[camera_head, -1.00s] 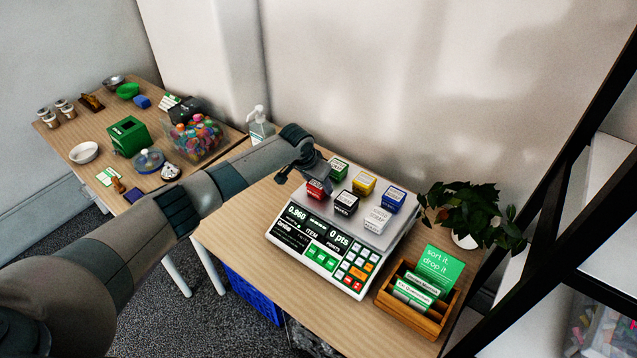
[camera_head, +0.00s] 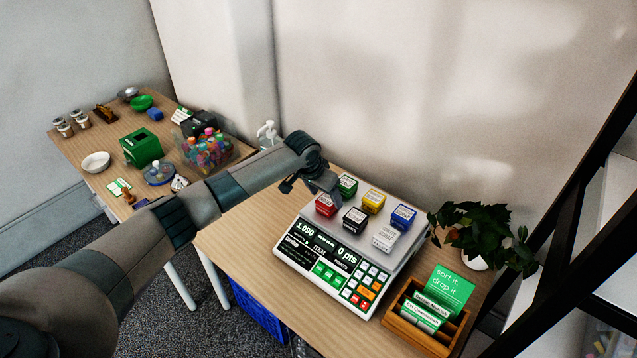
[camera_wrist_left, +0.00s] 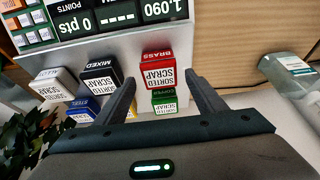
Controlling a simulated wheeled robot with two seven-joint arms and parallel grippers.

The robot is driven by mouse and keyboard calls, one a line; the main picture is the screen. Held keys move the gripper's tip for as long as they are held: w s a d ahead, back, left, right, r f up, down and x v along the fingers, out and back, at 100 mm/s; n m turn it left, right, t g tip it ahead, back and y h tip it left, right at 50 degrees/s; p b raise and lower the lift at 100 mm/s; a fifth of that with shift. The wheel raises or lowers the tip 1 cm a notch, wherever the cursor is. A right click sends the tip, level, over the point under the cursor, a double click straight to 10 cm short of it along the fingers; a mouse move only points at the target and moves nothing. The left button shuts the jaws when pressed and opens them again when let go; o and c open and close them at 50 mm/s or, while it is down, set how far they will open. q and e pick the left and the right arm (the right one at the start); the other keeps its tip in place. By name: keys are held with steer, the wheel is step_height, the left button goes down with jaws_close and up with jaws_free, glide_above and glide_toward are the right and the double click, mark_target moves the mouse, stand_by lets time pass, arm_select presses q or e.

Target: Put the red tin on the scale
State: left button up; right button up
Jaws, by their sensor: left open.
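The red tin (camera_head: 325,205) stands upright on the left part of the scale's metal platform; the scale (camera_head: 338,262) reads 1.090. In the left wrist view the red tin (camera_wrist_left: 158,70) bears the words brass and sorted scrap. My left gripper (camera_head: 312,192) is open and empty just above and beside the red tin. In the wrist view its two fingers (camera_wrist_left: 160,85) are spread on either side of the tin, apart from it. My right gripper is not in view.
Black (camera_head: 354,220), green (camera_head: 347,186), yellow (camera_head: 373,201), blue (camera_head: 402,216) and white (camera_head: 384,238) tins share the platform close by. A plant (camera_head: 480,232) and a wooden card box (camera_head: 418,337) stand to the right. A pump bottle (camera_head: 267,134) is behind my arm.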

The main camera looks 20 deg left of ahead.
arm_select(q)
steer(key=b+v, duration=0.1)
steer(key=v, duration=0.7)
steer(key=shift+r+b, duration=0.25)
steer(key=shift+b, duration=0.1)
steer(key=shift+s, duration=0.1)
